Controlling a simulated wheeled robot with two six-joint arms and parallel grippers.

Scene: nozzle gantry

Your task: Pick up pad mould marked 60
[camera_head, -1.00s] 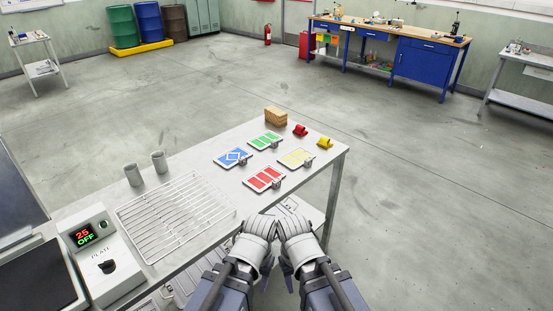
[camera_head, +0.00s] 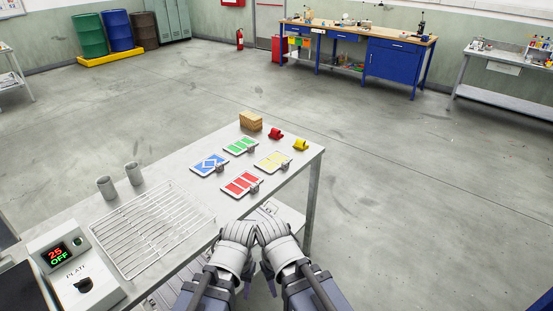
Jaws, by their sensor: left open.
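Four-sided flat moulds with coloured faces and small grey clips lie on the light table: a blue one (camera_head: 209,163), a green one (camera_head: 240,145), a red one (camera_head: 242,183) and a yellow one (camera_head: 273,161). No number 60 is readable on any of them, so I cannot tell which is marked so. My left gripper (camera_head: 246,287) is open and points down beside the table's near edge, apart from the moulds. My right gripper (camera_head: 269,279) is close beside it, its fingers mostly hidden by the wrist.
A wire rack (camera_head: 152,228), two grey cups (camera_head: 134,173) and a plate controller (camera_head: 75,270) reading 25 OFF fill the table's left part. A tan block (camera_head: 250,121), a red piece (camera_head: 275,133) and a yellow piece (camera_head: 300,145) stand at the back. Floor right of the table is clear.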

